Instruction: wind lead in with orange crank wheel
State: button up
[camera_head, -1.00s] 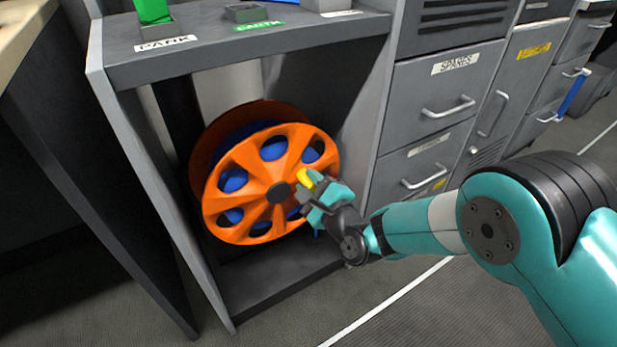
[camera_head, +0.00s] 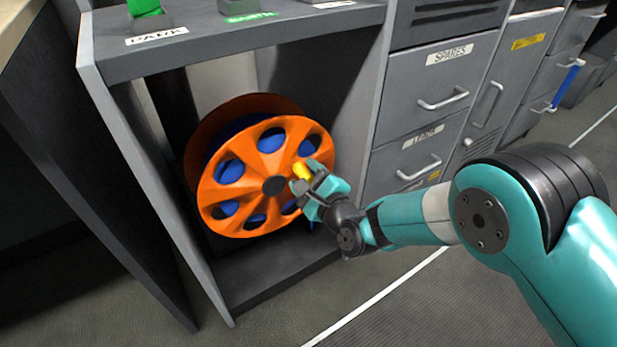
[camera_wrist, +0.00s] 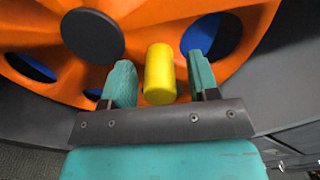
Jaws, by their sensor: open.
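The orange crank wheel (camera_head: 240,165) stands upright on its reel inside the open grey cabinet bay, with the blue lead (camera_head: 229,172) showing through its holes. A yellow crank handle (camera_head: 303,171) sticks out from the wheel's right side, right of the dark hub (camera_head: 274,187). My gripper (camera_head: 306,182) is at the handle. In the wrist view my gripper (camera_wrist: 160,82) is open, with the yellow handle (camera_wrist: 159,74) between its two teal fingers. There are gaps on both sides of the handle, and the right gap looks wider. The handle's far base is partly hidden.
Grey cabinet walls flank the wheel, with a shelf edge (camera_head: 235,40) above it. Drawers with handles, one labelled SPARES (camera_head: 449,54), stand to the right. A wooden-topped table (camera_head: 22,28) is at the far left. The floor in front is clear.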

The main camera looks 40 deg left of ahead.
jog(key=shift+d, duration=0.1)
jog(key=b+v, duration=1.7)
jog(key=shift+s+d, duration=0.1)
jog(key=shift+c, duration=0.5)
